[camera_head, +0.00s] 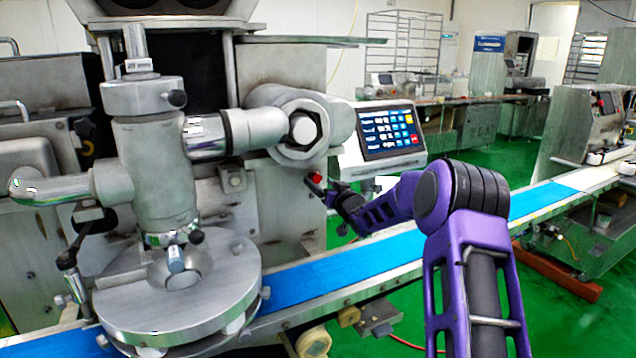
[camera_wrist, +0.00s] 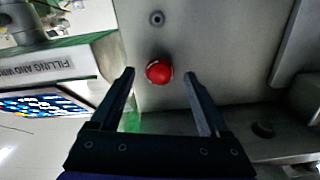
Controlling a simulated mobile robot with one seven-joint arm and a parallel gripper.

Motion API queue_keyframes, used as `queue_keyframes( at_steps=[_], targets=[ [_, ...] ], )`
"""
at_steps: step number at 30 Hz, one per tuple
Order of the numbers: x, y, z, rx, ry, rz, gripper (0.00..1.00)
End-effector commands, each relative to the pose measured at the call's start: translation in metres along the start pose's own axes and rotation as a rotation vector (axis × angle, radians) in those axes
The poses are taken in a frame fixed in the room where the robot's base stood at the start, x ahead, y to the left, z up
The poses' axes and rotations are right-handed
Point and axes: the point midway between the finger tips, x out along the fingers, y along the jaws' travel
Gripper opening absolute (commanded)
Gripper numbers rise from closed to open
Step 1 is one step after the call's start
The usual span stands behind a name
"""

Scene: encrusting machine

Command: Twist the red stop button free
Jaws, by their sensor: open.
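The red stop button (camera_wrist: 159,71) is a round red knob on the grey metal face of the machine. In the wrist view it shows between and just beyond the tips of my gripper (camera_wrist: 160,80), apart from both fingers. My gripper is open and empty, with one finger to each side of the button. In the head view the red button (camera_head: 316,178) sits on the machine's side, left of the touch screen's lower edge. My gripper (camera_head: 327,186) is close in front of it there, and its fingers are small and partly hard to make out.
The touch screen panel (camera_head: 390,130) stands just above and right of my gripper. A blue conveyor belt (camera_head: 340,258) runs below my arm. The steel encrusting head (camera_head: 155,170) with its round plate is on the left. The green floor is open behind.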

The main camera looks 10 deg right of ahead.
Motion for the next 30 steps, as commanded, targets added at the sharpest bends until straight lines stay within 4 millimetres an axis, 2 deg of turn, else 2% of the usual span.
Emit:
queue_keyframes(
  at_steps=[6, 18, 30],
  targets=[
    [0.02, 0.0, 0.0, -0.001, 0.001, -0.001, 0.79],
    [0.024, 0.0, 0.0, 0.0, 0.0, 0.0, 0.77],
    [0.024, 0.0, 0.0, -0.001, 0.0, 0.0, 0.05]
  ],
)
